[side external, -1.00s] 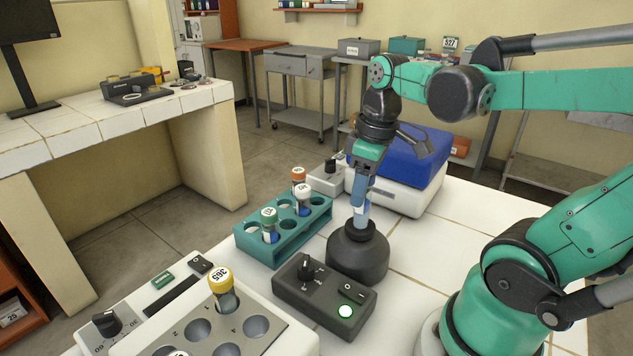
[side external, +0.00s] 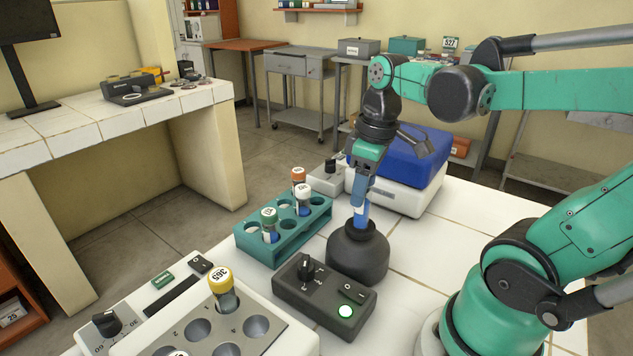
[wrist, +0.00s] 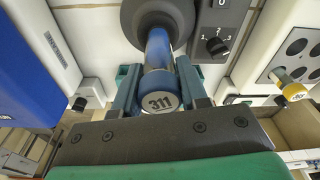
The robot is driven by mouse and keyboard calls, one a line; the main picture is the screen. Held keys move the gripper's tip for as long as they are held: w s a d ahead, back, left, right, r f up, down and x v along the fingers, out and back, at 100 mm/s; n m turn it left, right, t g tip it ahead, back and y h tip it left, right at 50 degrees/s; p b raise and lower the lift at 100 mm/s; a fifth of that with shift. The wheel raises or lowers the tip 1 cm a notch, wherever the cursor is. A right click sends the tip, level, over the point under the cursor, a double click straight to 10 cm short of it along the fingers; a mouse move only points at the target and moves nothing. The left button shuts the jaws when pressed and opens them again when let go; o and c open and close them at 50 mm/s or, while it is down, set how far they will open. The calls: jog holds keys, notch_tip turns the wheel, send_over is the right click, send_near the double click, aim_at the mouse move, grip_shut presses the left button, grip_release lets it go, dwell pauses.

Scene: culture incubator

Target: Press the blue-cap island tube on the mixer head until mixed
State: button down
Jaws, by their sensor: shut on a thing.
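The held tube (side external: 362,214) has blue liquid and stands nearly upright, its lower end at the top of the dark mixer head (side external: 358,256). In the wrist view its blue cap (wrist: 161,82) has a white top marked 311. My gripper (wrist: 158,78) is shut on this tube near the cap, one finger on each side. In the side view my gripper (side external: 363,190) is right above the mixer head. The tube's bottom is hidden in the mixer head.
A teal rack (side external: 284,236) left of the mixer holds tubes with green, white and orange caps. A yellow-capped tube (side external: 222,285) marked 365 stands in the grey block at front left. A blue-lidded white box (side external: 409,172) stands close behind my gripper. White tiles right of the mixer are clear.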

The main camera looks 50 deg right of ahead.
jog(key=shift+r, duration=3.05)
jog(key=shift+w, duration=0.1)
